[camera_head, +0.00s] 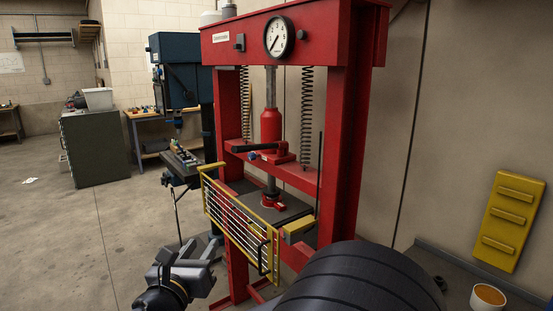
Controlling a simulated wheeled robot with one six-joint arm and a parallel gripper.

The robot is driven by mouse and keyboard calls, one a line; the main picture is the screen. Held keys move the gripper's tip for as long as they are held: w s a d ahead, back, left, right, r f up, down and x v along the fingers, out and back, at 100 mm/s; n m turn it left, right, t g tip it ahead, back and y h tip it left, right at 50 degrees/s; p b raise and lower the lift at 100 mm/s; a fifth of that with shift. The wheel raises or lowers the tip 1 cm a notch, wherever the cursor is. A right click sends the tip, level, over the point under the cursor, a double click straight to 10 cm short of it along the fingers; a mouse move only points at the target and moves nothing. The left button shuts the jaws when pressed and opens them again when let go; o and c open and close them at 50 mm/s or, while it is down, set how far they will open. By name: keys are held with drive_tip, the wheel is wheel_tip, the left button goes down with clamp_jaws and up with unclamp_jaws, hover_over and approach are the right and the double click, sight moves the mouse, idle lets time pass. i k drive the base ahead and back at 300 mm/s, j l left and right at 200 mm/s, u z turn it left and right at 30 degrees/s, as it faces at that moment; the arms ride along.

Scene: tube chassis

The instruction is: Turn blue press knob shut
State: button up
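My gripper (199,249) is low at the front left, outside the yellow guard and well short of the knob. Its two fingers look apart, with nothing seen between them.
A yellow barred guard (238,222) stands across the press front, below the knob. A blue drill press (180,70) and a dark green cabinet (95,148) stand behind at left. A yellow panel (507,222) leans at right. Floor at left is open.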

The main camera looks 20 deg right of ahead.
sight(251, 157)
drive_tip(key=i+j+z, duration=0.2)
drive_tip(key=z, duration=0.25)
drive_tip(key=i+j+z, duration=0.3)
drive_tip(key=z, duration=0.15)
drive_tip(key=i+j+z, duration=0.25)
drive_tip(key=j+z, duration=0.2)
drive_tip(key=i+j, duration=0.15)
drive_tip(key=j, duration=0.15)
drive_tip(key=i+j, duration=0.15)
drive_tip(key=j, duration=0.2)
drive_tip(key=i+j+z, duration=0.1)
drive_tip(key=j, duration=0.2)
drive_tip(key=i+j, duration=0.15)
drive_tip(key=j, duration=0.15)
